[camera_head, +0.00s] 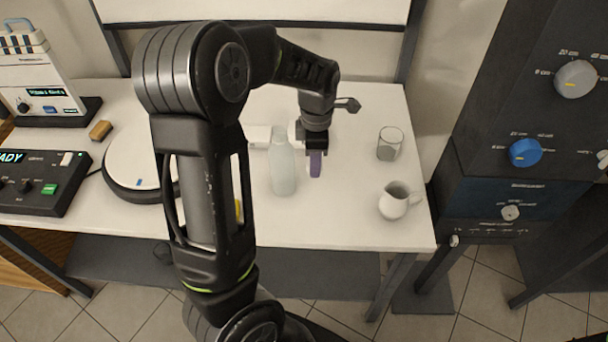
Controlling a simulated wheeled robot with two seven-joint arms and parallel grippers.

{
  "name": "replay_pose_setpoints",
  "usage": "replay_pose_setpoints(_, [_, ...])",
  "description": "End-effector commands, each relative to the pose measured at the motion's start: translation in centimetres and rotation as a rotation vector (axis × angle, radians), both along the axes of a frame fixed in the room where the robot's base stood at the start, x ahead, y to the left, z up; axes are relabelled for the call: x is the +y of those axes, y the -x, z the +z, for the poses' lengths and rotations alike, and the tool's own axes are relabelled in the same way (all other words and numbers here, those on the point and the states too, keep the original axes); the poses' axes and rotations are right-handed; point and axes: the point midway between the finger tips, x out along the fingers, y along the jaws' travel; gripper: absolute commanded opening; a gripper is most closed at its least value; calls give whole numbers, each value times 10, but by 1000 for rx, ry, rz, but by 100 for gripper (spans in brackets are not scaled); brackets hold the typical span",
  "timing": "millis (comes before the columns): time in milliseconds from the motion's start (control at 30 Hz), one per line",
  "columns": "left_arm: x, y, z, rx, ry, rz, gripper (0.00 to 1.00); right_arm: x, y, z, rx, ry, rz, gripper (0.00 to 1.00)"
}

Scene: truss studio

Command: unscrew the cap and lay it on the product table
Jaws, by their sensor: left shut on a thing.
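A pale, translucent bottle (283,169) stands upright on the white product table (345,222). Its narrow neck shows no cap of a different colour. My left arm reaches over the table from the lower left. My left gripper (314,152) points down just right of the bottle and is shut on a small purple piece (315,165), which looks like the cap. The piece is close to the table top; I cannot tell whether it touches it. The fingers hide its upper part. My right gripper is not in view.
A clear glass (389,144) and a white jug (398,201) stand to the right. A round white plate-like device (137,165), a dark control box (40,183) and a brown block (100,130) are at the left. The table front between bottle and jug is clear.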

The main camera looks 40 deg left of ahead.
Motion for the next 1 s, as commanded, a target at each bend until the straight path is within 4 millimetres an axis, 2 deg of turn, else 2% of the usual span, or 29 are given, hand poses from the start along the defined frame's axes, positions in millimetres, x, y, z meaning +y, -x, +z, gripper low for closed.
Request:
replay_pose_setpoints(267, [0, 0, -3, 2, 1, -3, 0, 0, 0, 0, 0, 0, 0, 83])
replay_pose_setpoints(367, [0, 0, -14, 4, 0, -3, 0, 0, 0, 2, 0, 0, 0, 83])
replay_pose_setpoints(600, [-1, 1, -55, 4, 1, -4, 0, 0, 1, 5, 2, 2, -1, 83])
replay_pose_setpoints(667, [-1, 0, -60, 4, 0, -5, 0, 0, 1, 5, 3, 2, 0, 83])
replay_pose_setpoints(1000, [-1, 0, -64, 1, 0, -5, 0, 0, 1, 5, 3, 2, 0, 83])
